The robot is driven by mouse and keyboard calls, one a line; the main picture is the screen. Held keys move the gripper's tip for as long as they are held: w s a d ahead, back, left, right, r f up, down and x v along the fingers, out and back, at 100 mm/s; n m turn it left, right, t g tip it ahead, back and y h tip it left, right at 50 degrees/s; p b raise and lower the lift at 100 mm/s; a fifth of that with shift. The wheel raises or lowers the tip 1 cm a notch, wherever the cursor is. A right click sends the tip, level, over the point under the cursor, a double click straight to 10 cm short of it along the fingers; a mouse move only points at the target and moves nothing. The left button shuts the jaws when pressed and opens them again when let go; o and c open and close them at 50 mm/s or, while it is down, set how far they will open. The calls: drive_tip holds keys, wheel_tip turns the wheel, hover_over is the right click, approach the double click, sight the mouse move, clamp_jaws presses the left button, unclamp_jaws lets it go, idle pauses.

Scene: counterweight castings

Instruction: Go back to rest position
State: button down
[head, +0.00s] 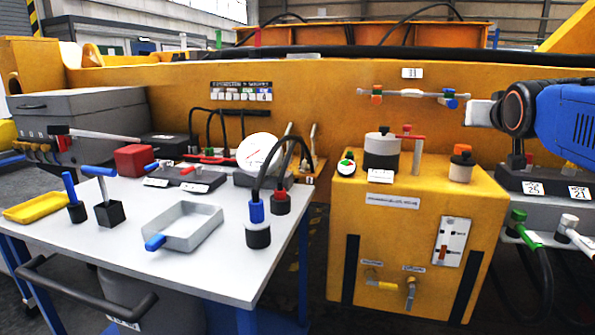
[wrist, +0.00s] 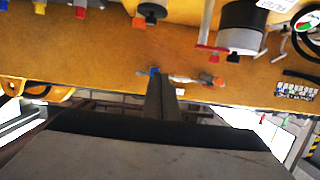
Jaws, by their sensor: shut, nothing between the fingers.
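My gripper (head: 470,112) is at the right of the head view, at the end of my blue and black arm, shut and empty. It is in front of the yellow machine wall. In the head view its tip is just right of a thin horizontal pipe (head: 412,94) with an orange and a blue fitting. In the wrist view the closed fingers of my gripper (wrist: 160,80) reach up from the dark body. Their tip overlaps the pipe's blue fitting (wrist: 155,71); I cannot tell whether they touch. The orange fitting (wrist: 216,81) is to the right.
Below stands a yellow cabinet (head: 410,215) with a black-and-white cylinder (head: 381,152) and a red-handled valve (head: 417,139) on top. A grey table (head: 130,230) at left carries an open tray (head: 184,226) and hosed plugs. Green- and white-handled hoses are at lower right.

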drive_tip(key=s+a+f+n+g+y, duration=0.1)
drive_tip(key=s+a+f+g, duration=0.2)
drive_tip(key=s+f, duration=0.6)
drive_tip(key=s+a+f+n+g+y, duration=0.1)
drive_tip(key=s+a+f+g, duration=0.2)
drive_tip(key=s+f, duration=0.7)
drive_tip(key=s+a+f+n+g+y, duration=0.1)
drive_tip(key=s+a+f, duration=0.5)
drive_tip(key=f, duration=1.1)
drive_tip(key=s+g+y, duration=0.1)
drive_tip(key=s+g, duration=0.1)
drive_tip(key=s, duration=0.1)
drive_tip(key=shift+s+a+g, duration=0.15)
drive_tip(key=shift+a+g, duration=0.15)
drive_tip(key=shift+g, duration=0.1)
drive_tip(key=shift+r, duration=0.1)
